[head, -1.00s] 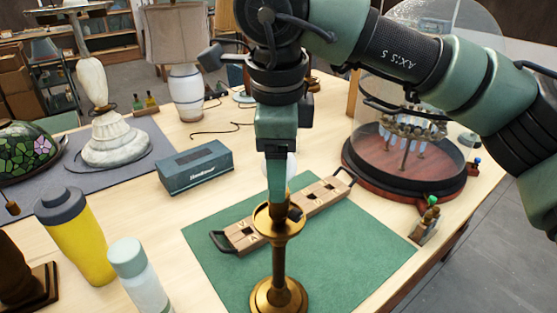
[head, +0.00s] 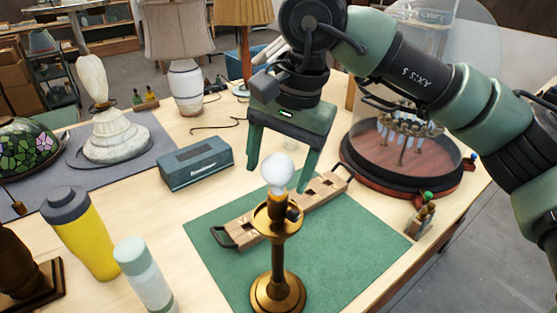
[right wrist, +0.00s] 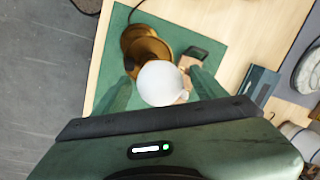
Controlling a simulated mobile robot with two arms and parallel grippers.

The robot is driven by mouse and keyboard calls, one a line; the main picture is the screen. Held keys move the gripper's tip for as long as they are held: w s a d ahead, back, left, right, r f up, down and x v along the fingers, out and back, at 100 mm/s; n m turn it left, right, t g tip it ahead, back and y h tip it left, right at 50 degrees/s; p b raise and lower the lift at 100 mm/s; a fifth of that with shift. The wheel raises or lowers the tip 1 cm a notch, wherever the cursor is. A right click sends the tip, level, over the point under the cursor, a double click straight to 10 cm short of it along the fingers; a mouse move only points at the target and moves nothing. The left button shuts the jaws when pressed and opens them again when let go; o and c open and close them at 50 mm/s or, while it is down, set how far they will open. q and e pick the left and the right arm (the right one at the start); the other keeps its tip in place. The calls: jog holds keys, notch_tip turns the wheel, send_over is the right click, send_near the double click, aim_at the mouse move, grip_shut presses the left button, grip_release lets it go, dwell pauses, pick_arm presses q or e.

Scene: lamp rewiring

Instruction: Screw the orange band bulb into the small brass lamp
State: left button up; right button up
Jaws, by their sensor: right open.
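The small brass lamp (head: 277,250) stands upright on the green mat (head: 345,260). A white round bulb (head: 277,171) sits upright at its top, with an orange band (head: 276,197) at the bulb's base. My right gripper (head: 277,192) is open above and around the bulb, fingers pointing down. In the right wrist view the bulb (right wrist: 160,83) shows between the spread fingers of the right gripper (right wrist: 160,76); I cannot tell whether either finger touches it. The lamp's brass parts (right wrist: 147,50) show beyond it. My left gripper is not in view.
A wooden rack (head: 250,230) with black handles lies behind the lamp; a second pale bulb shows near it. A grey-blue box (head: 195,165), yellow bottle (head: 80,230) and pale bottle (head: 143,275) stand left. A glass dome (head: 405,150) stands right. The mat's right part is clear.

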jog(key=c, duration=1.4)
jog(key=shift+f+m+b, duration=0.2)
jog(key=shift+m+b, duration=0.7)
jog(key=shift+m, duration=0.2)
jog(key=m+b, duration=0.1)
jog(key=m, duration=0.2)
jog(key=shift+t+h, duration=0.3)
jog(key=shift+t, duration=0.1)
jog(key=m, duration=0.2)
jog(key=shift+r+m+h+b, duration=0.2)
jog(key=shift+m+h+b, duration=0.1)
jog(key=shift+m+b, duration=0.1)
jog(key=shift+f+m+b, duration=0.1)
jog(key=shift+m+b, duration=0.35)
jog(key=shift+m, duration=0.45)
jog(key=m, duration=0.3)
jog(key=shift+a+h+b, duration=0.1)
jog(key=shift+h+b, duration=0.3)
jog(key=m, duration=0.3)
jog(key=shift+h, duration=0.3)
